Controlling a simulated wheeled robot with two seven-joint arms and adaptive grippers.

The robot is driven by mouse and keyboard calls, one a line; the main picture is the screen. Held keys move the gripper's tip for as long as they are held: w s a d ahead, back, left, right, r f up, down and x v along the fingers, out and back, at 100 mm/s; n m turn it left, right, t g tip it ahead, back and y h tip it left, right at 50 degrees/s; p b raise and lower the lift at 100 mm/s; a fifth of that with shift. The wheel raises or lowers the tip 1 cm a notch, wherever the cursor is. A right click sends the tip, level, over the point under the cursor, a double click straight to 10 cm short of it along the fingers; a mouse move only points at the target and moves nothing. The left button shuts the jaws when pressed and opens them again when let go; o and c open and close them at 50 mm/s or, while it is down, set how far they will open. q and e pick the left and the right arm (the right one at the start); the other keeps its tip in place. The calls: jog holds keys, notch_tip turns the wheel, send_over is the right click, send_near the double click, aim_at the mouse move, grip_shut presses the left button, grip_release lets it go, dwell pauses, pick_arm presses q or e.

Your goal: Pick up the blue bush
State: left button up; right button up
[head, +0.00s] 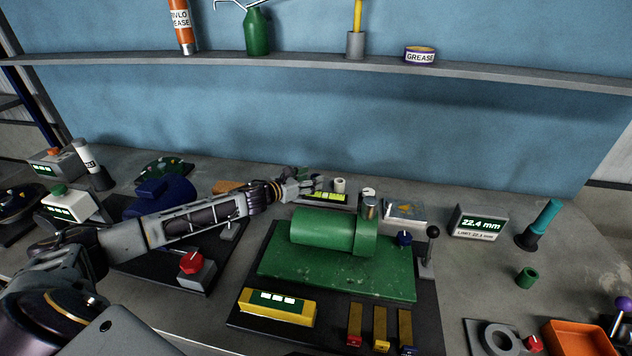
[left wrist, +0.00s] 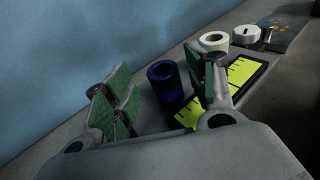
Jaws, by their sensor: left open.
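The blue bush (left wrist: 166,82) is a short dark blue ring standing upright in the left wrist view, with its hole facing up. It stands beside a yellow-green scale plate (left wrist: 240,72). My left gripper (left wrist: 160,88) is open, with green-padded fingers to the left and right of the bush; I cannot tell whether either touches it. In the head view my left gripper (head: 308,184) reaches to the back of the bench, behind the green machine (head: 335,232), and I cannot make out the bush there. My right gripper is not in view.
A white ring (left wrist: 214,41) and another white round part (left wrist: 246,34) stand just beyond the scale plate. The blue wall (left wrist: 70,50) rises close behind. A shelf (head: 300,62) hangs above. A display box (head: 480,223) stands to the right.

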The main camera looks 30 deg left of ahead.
pick_arm(q)
jog(key=shift+w+d, duration=0.3)
jog(key=shift+w, duration=0.2)
jog(key=shift+p+x, duration=0.35)
jog(key=shift+x, duration=0.6)
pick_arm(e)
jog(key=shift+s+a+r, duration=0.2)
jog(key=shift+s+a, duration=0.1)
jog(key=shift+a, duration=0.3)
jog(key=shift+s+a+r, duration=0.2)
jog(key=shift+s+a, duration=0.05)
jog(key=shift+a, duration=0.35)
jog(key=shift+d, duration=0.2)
